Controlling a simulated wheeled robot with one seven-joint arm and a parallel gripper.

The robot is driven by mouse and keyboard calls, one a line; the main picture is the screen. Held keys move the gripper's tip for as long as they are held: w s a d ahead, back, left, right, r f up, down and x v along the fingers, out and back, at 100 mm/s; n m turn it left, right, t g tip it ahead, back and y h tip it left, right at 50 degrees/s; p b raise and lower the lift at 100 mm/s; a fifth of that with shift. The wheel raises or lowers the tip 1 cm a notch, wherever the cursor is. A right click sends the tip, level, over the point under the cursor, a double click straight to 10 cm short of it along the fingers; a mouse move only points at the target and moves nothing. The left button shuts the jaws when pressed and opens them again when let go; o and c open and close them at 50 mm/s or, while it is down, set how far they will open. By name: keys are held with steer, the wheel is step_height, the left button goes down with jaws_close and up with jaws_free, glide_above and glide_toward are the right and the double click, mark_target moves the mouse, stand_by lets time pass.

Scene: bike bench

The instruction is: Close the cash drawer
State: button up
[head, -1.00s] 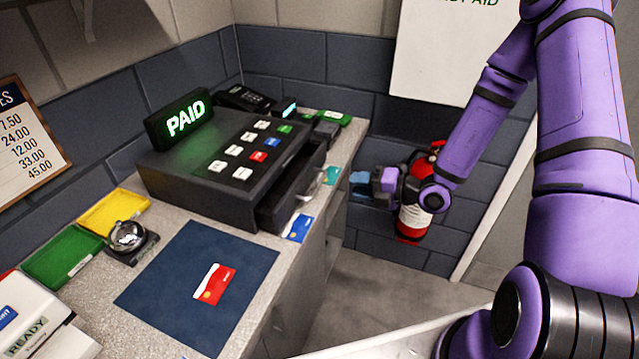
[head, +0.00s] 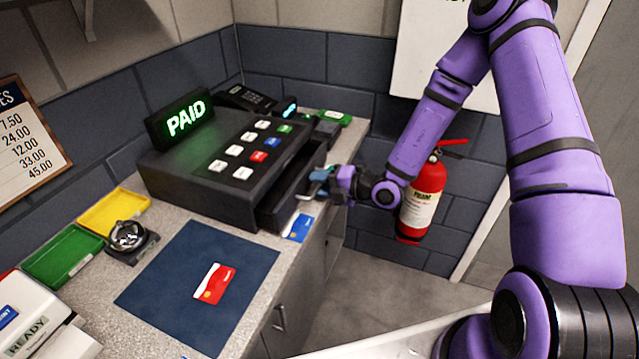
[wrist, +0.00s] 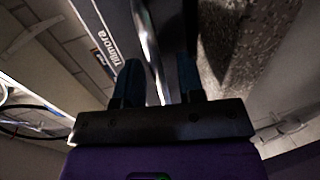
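The black cash register (head: 200,190) stands on the counter with a lit green PAID sign on top. Its cash drawer (head: 272,217) sticks out on the right side, partly open. My gripper (head: 318,180) is at the drawer's front, near its middle, and covers part of it. In the wrist view, my gripper (wrist: 158,82) has its two dark fingers apart. A shiny metal bar (wrist: 149,42), perhaps the drawer handle, shows beyond and between them against a dark face. I cannot tell whether the fingers touch it.
A blue card (head: 298,228) lies at the counter edge by the drawer. A dark blue mat (head: 175,300) with a red card (head: 214,284) lies in front. A card terminal (head: 245,98) is behind the register. A red fire extinguisher (head: 424,200) hangs on the wall behind my arm.

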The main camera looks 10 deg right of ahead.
mark_target(304, 179)
steer(key=shift+w+a, duration=0.1)
jaws_close()
steer(key=shift+r+x, duration=0.2)
steer(key=shift+x, duration=0.9)
steer(key=shift+r+x, duration=0.25)
steer(key=shift+x, duration=0.8)
steer(key=shift+w+a, duration=0.15)
jaws_free()
steer(key=shift+a, duration=0.1)
steer(key=v, duration=1.1)
